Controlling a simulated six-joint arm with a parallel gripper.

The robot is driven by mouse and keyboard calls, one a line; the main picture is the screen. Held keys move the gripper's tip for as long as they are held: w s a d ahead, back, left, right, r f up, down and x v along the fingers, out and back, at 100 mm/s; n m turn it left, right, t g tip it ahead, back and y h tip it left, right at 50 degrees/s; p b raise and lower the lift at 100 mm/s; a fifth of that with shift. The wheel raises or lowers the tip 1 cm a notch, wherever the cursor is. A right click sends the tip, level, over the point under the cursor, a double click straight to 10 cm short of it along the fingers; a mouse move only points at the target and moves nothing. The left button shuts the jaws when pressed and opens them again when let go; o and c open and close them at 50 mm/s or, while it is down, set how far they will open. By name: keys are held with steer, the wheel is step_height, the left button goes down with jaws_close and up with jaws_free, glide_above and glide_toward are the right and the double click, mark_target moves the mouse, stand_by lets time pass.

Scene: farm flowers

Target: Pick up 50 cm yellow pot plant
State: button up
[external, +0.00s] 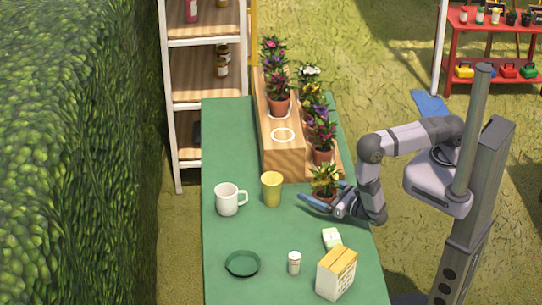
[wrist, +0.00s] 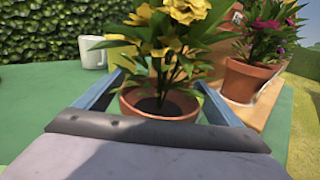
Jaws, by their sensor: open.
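The yellow pot plant (external: 325,181) has yellow blooms, green leaves and a terracotta pot. It stands upright on the green table in front of the wooden stepped stand. In the wrist view the plant (wrist: 160,103) sits between the two blue fingers of my gripper (wrist: 158,97), with its pot close to the palm. My gripper (external: 318,204) is low over the table and open, its fingers on either side of the pot. I cannot tell whether either finger touches the pot.
The wooden stand (external: 283,159) holds several potted flowers behind; one purple-flowered pot (wrist: 247,80) is close at right. A white mug (external: 228,199), yellow cup (external: 271,189), green dish (external: 243,263), small white jar (external: 294,262) and yellow-white box (external: 336,273) stand on the table (external: 222,140).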

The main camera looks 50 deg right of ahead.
mark_target(316, 190)
steer(key=shift+c, duration=0.6)
steer(key=c, duration=1.4)
steer(key=shift+o, duration=0.2)
steer(key=shift+r, duration=0.15)
step_height(316, 190, up, 10)
steer(key=b, duration=0.1)
